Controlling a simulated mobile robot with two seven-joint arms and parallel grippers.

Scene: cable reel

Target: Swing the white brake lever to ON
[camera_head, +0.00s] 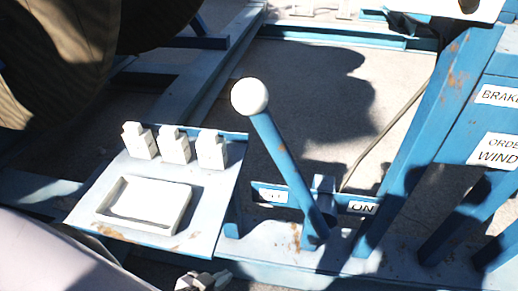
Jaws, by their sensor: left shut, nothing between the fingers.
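The brake lever is a blue bar (285,160) with a white ball knob (249,96) on its top end. It rises from a blue base frame and leans to the left, with the knob up and left of its foot. It crosses a blue rail between a small white label (272,195), too washed out to read surely, and a white ON label (362,207) on the right. My left gripper (205,281) shows in small part at the bottom edge, shut and empty, below and left of the lever's foot and apart from it. My right gripper is out of view.
A blue panel left of the lever carries a shallow white tray (145,204) and three white blocks (175,145). Blue posts with a BRAKE sign (497,95) and another sign (494,150) stand right. A large dark reel (60,55) fills the upper left. A thin cable runs behind the lever.

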